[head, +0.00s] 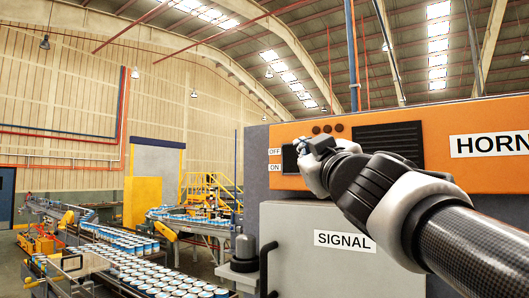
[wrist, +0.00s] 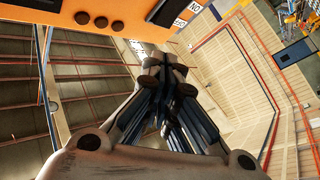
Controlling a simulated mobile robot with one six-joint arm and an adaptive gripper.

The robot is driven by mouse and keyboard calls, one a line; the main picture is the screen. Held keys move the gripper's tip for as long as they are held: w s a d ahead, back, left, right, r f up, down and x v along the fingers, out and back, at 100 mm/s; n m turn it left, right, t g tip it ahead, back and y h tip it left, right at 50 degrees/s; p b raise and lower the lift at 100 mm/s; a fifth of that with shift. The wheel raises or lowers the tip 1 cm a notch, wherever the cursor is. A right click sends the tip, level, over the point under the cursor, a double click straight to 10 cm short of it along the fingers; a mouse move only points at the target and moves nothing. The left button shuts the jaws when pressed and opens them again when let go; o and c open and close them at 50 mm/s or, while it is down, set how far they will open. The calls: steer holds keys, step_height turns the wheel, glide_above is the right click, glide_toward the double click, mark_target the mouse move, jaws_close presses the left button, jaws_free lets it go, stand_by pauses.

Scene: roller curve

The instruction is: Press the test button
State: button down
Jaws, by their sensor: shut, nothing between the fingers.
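No button labelled "test" can be read in either view. The orange panel (head: 400,185) carries a HORN label (head: 490,144), an OFF label (head: 274,152) and an ON label (head: 274,168). A dark square (head: 289,158) sits beside OFF and ON, partly hidden behind my gripper (head: 302,146). Three small brown round parts (head: 328,129) sit on the panel's upper edge area; they also show in the wrist view (wrist: 101,21). My gripper is shut and empty in front of the panel's left end. In the wrist view its fingertips (wrist: 163,62) are together; contact with the panel cannot be told.
A grey cabinet door (head: 310,270) with a SIGNAL label (head: 344,240) is below the panel. A dark slatted vent (head: 390,138) is behind my arm. Conveyors with many cans (head: 130,262) run at the left. A yellow stair frame (head: 212,188) stands farther back.

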steer(key=shift+w, duration=0.1)
stand_by(0.3)
steer(key=w+d+p, duration=0.3)
steer(key=w+d, duration=0.2)
steer(key=w, duration=0.2)
steer(key=shift+d, duration=0.15)
stand_by(1.5)
steer(key=shift+w+d, duration=0.2)
steer(key=shift+w, duration=0.15)
steer(key=shift+w+d+p, duration=0.25)
steer(key=shift+w+p, duration=0.05)
steer(key=shift+p, duration=0.25)
stand_by(0.5)
stand_by(0.3)
steer(key=shift+s+a+b, duration=0.3)
steer(key=shift+s+a, duration=0.25)
steer(key=shift+s, duration=0.15)
steer(key=shift+s+a+b, duration=0.45)
steer(key=shift+s+a, duration=0.3)
steer(key=shift+s, duration=0.25)
steer(key=shift+s+a+b, duration=0.4)
steer(key=shift+s+a, duration=0.3)
steer(key=shift+s, duration=0.3)
